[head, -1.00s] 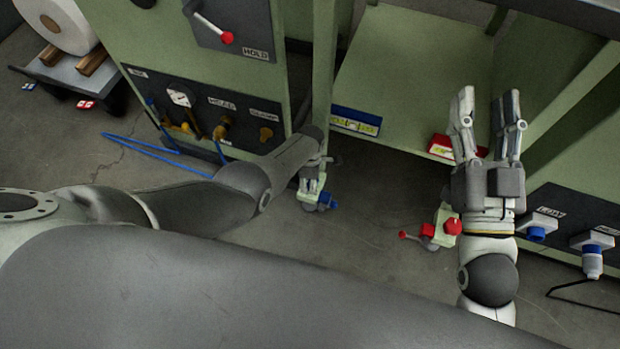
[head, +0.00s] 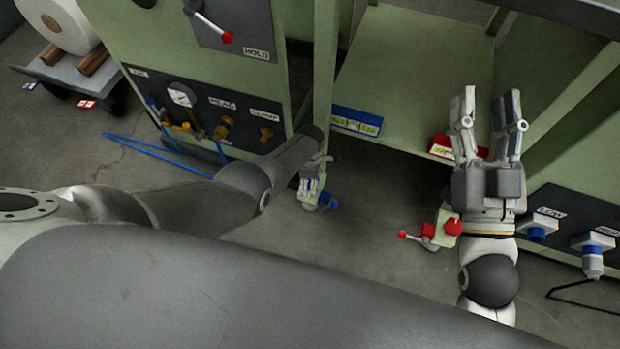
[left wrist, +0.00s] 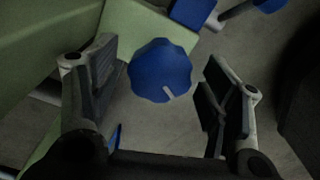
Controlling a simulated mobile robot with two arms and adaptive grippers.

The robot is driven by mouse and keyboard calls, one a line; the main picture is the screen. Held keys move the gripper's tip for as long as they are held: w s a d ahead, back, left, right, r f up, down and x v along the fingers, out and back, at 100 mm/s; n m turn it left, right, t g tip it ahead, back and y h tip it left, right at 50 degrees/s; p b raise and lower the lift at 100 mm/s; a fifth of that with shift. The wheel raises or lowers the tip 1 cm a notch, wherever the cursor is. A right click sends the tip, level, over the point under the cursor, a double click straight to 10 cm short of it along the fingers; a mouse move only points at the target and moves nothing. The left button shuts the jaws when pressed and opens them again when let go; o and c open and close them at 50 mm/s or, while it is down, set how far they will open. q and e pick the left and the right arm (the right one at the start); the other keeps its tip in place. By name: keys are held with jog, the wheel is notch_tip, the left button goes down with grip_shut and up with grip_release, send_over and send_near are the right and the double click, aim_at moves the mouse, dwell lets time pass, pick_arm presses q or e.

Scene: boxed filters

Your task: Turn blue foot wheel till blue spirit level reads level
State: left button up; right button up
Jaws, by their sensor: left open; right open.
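The blue foot wheel (left wrist: 160,72), a lobed knob with a white mark pointing down-right, shows in the left wrist view. My left gripper (left wrist: 158,90) is open, one finger on each side of the wheel, with visible gaps. In the head view my left gripper (head: 316,168) is at the pale green foot (head: 309,194) and its forearm partly hides it. The blue spirit level (head: 357,120) sits on the machine's lower edge with a yellow-green vial; its bubble is too small to read. My right gripper (head: 488,118) is open and empty, pointing up the picture near the red level.
A red spirit level (head: 441,149) and a foot with a red wheel (head: 452,227) and red-ended lever (head: 404,235) stand close to my right arm. A blue block (left wrist: 194,12) with a lever is beside the blue wheel. A blue hose (head: 150,153) lies left.

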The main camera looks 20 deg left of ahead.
pick_arm(q)
jog(key=shift+d+r, duration=0.1)
jog(key=shift+r, duration=0.05)
jog(key=shift+w+r, duration=0.1)
jog(key=shift+r, duration=0.25)
notch_tip(320, 180, up, 11)
dwell(0.8)
dwell(0.5)
